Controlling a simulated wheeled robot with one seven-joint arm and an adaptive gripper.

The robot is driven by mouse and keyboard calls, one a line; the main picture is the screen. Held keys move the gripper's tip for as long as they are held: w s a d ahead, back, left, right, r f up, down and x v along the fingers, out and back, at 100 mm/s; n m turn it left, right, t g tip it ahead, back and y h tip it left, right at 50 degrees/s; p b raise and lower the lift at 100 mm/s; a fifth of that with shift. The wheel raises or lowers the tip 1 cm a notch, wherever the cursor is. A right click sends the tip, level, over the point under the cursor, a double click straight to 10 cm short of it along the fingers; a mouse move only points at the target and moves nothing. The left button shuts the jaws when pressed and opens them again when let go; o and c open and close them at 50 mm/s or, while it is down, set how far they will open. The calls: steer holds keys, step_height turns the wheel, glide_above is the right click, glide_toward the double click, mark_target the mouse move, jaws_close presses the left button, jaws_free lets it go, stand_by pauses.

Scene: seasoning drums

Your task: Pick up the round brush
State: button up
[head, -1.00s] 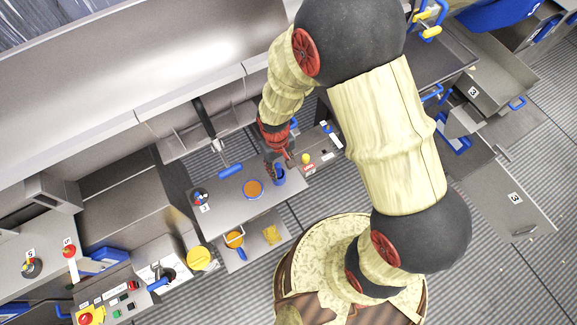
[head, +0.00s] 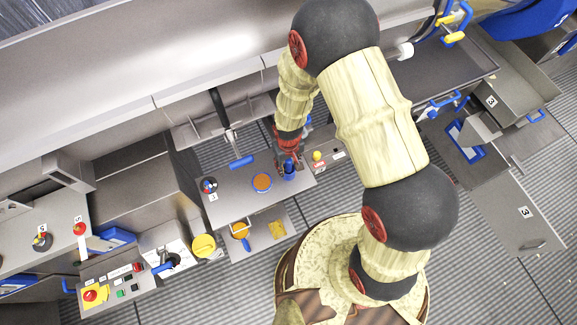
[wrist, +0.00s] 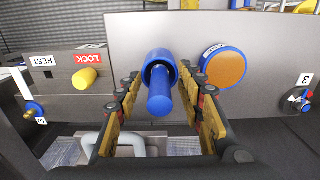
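A blue round-headed piece with an upright blue handle, which looks like the round brush (wrist: 160,98), stands on the grey work surface. It also shows in the head view (head: 289,170). My gripper (wrist: 160,82) is open, with one yellow-and-black finger on each side of this piece in the wrist view. Whether the fingers touch it I cannot tell. In the head view my gripper (head: 287,160) is over the blue piece and partly covers it. To its right in the wrist view lies an orange disc with a blue rim (wrist: 224,67).
A yellow knob (wrist: 85,79) stands beside REST and LOCK labels on the left. A small blue-and-red dial marked 3 (wrist: 298,99) is on the right. Orange and yellow items (head: 277,229) sit on a lower shelf.

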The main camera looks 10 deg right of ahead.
jaws_close()
stand_by(0.5)
